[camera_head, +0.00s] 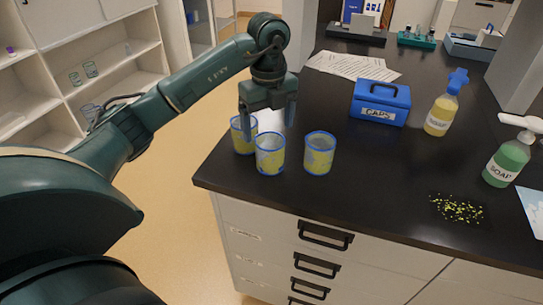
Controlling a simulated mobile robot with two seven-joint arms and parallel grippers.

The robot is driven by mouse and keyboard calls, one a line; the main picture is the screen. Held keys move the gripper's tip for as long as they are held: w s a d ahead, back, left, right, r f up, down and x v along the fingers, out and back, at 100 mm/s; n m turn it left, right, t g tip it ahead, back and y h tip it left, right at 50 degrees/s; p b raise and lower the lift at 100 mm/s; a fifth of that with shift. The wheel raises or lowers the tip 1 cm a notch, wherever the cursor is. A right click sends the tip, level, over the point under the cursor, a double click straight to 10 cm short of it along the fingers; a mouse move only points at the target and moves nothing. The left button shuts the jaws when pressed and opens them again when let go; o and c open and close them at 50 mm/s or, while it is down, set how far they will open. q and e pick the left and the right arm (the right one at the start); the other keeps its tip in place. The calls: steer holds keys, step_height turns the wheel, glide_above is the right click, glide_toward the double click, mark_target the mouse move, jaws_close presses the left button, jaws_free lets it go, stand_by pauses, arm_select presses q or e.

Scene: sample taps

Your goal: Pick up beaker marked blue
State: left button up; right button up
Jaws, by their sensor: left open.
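Three beakers with blue rims and yellowish, mottled sides stand upright at the counter's left corner: a rear left beaker (243,141), a front beaker (270,160) and a right beaker (319,158). All three show blue, so I cannot tell which one is the beaker marked blue. A pale, whitish shape (271,121) shows behind them, partly hidden. My left gripper (267,122) points down with its fingers spread, over the rear left beaker and the pale shape. It holds nothing that I can see. My right gripper is out of view.
A blue box labelled CAPS (380,103), a yellow bottle with a blue top (441,110) and a green soap bottle (508,158) stand to the right. Yellow bits (458,209) lie near the front. The black counter (370,185) is clear between them and the beakers.

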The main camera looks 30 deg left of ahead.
mark_target(271, 154)
arm_select(q)
step_height(271, 154, down, 4)
steer(key=shift+r, duration=0.1)
steer(key=shift+w+d+f+p, duration=0.15)
steer(key=shift+f+p, duration=0.2)
steer(key=shift+f, duration=1.05)
steer(key=shift+w+d+f+p, duration=0.1)
steer(key=shift+f+p, duration=0.25)
steer(key=shift+f, duration=1)
steer(key=c, duration=1)
